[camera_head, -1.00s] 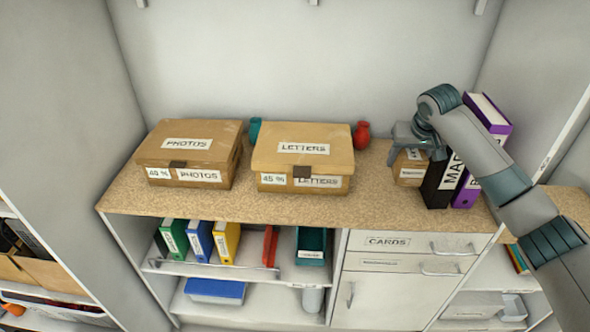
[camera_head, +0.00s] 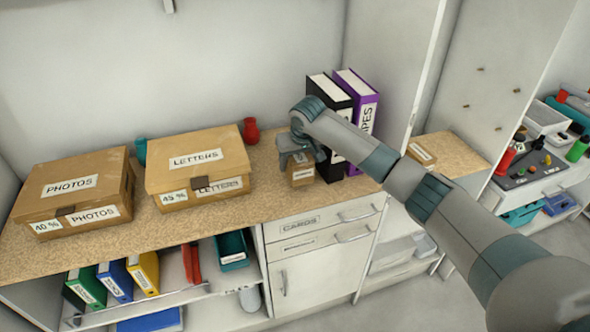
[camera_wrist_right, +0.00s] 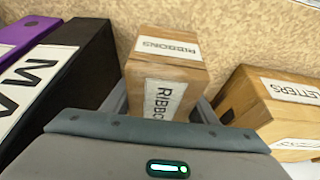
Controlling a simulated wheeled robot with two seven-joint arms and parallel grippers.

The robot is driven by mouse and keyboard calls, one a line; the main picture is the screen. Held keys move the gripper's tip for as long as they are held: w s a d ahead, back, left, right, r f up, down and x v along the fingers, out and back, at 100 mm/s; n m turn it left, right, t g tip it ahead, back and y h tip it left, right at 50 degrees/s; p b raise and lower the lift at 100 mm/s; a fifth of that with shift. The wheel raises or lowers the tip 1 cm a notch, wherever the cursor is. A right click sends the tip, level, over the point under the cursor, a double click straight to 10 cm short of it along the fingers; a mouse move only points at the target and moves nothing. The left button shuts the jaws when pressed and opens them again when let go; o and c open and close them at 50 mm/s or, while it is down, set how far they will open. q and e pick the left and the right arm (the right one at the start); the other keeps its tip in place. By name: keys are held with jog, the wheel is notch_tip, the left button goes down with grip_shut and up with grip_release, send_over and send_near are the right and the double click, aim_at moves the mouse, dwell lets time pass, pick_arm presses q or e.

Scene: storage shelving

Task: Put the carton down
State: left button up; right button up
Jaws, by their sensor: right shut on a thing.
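The carton is a small brown box labelled RIBBONS (camera_wrist_right: 165,62). In the head view the carton (camera_head: 301,174) is at the worktop's right part, just left of a black binder. My right gripper (camera_head: 298,152) reaches down over it from above, shut on it. In the wrist view the fingers of the right gripper (camera_wrist_right: 163,103) lie on both sides of the carton. The carton looks upright and low at the worktop (camera_head: 228,217); I cannot tell whether its base touches. My left gripper is not in view.
A black binder (camera_head: 330,120) and a purple binder (camera_head: 361,118) stand right of the carton. The LETTERS box (camera_head: 205,172) and PHOTOS box (camera_head: 80,190) stand to the left. A red vase (camera_head: 250,131) is behind. Bare worktop lies between the LETTERS box and carton.

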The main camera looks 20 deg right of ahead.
aim_at(300, 156)
jog(key=shift+f+p, duration=0.65)
jog(key=shift+f, duration=1.25)
jog(key=o, duration=1.1)
jog(key=shift+f, duration=0.1)
jog(key=b+v, duration=0.2)
jog(key=v, duration=0.8)
jog(key=shift+s+r+b, duration=0.1)
jog(key=shift+r+b, duration=0.2)
jog(key=shift+b, duration=0.1)
jog(key=shift+v, duration=0.85)
